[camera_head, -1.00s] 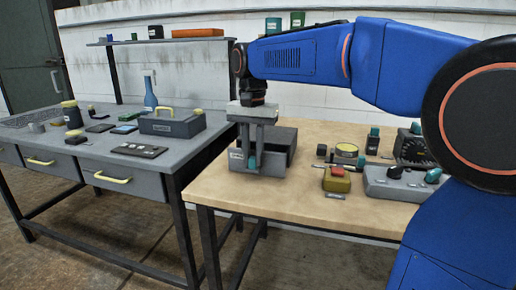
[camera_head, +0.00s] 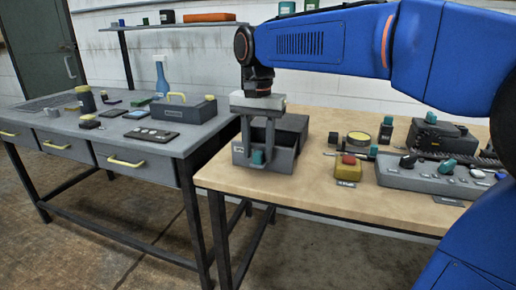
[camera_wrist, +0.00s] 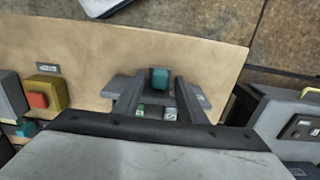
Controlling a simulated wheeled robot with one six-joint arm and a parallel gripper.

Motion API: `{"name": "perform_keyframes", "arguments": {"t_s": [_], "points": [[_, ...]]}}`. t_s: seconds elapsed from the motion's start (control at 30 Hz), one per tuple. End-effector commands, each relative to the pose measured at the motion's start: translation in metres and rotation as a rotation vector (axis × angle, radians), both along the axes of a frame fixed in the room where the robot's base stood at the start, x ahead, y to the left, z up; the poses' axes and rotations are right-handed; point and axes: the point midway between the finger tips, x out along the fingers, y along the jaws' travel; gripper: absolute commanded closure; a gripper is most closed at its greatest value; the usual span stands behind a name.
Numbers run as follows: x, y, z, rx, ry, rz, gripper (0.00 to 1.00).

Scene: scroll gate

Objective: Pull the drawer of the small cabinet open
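The small grey cabinet (camera_head: 288,127) stands at the left end of the wooden bench. Its drawer (camera_head: 285,157) appears to be partly out toward the bench's front edge. The teal handle (camera_head: 257,157) on the drawer front also shows in the wrist view (camera_wrist: 160,78). My gripper (camera_head: 260,150) points down at the drawer front, with one finger on each side of the handle; it appears shut on it. The wrist view shows small green and white things (camera_wrist: 155,112) between the fingers, behind the handle. Part of the drawer front is hidden by the fingers.
The wooden bench (camera_head: 320,200) has clear room in front of the cabinet. A yellow block with a red button (camera_head: 349,168) and a grey control box (camera_head: 425,175) stand to the right. A separate grey workbench (camera_head: 135,155) stands left, with a gap between.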

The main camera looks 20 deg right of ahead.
Motion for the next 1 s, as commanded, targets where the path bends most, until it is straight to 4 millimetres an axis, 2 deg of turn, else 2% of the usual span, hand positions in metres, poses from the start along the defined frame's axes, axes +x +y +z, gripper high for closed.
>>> {"name": "perform_keyframes", "arguments": {"t_s": [0.13,0.27,0.8,1.0], "points": [[0.0,0.0,0.004,0.0,0.0,0.0,0.62],[0.001,0.0,0.017,0.0,-0.001,0.0,0.62],[0.001,0.0,0.123,0.001,-0.003,0.0,0.62],[0.001,0.0,0.155,0.0,-0.001,0.0,0.62]]}}
